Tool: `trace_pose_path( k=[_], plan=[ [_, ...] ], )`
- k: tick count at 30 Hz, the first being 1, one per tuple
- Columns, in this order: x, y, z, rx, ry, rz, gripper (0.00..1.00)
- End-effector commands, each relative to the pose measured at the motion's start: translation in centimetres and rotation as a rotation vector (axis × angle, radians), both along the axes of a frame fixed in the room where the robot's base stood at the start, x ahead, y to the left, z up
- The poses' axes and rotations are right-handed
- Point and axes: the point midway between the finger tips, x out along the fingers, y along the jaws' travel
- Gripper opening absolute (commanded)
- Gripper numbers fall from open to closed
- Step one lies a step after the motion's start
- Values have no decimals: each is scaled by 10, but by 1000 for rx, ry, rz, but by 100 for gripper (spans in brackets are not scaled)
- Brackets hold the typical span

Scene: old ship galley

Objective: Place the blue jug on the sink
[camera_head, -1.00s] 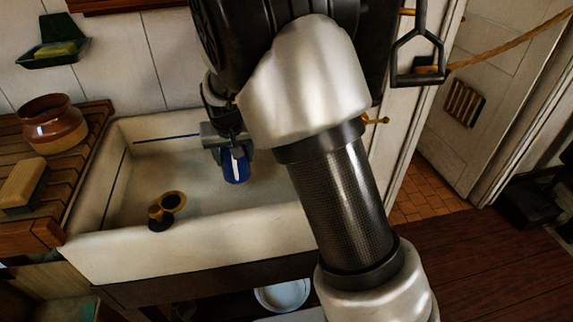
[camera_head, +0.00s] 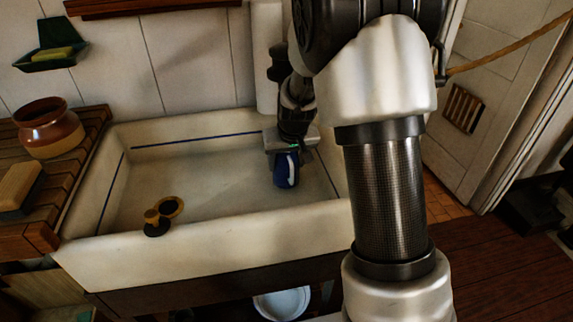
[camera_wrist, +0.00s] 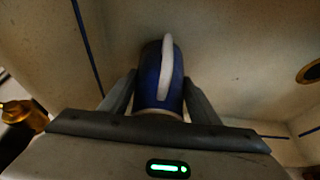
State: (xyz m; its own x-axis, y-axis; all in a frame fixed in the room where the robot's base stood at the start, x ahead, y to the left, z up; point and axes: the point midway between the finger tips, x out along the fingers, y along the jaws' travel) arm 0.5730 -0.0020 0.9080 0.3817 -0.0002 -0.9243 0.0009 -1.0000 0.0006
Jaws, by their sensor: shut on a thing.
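The blue jug (camera_head: 284,171) is in my gripper (camera_head: 287,160), inside the white sink (camera_head: 190,235) near its right end. In the wrist view the jug (camera_wrist: 154,75) has a white handle and a pale rim, and it lies between the two fingers of my gripper (camera_wrist: 158,95), which is shut on it. The sink's pale inner surface (camera_wrist: 235,40) is behind the jug. I cannot tell whether the jug touches the sink bottom.
A brown pot (camera_head: 48,127) and a brush-like block (camera_head: 18,187) are on the wooden drainboard (camera_head: 85,135) at left. The sink's middle is clear.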

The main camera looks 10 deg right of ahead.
Motion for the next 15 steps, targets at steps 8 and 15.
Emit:
trace_pose_path(
  k=[8,15],
  plan=[
    [1,0,-5,0,-3,-1,20],
    [0,0,-9,0,0,-1,71]
  ],
)
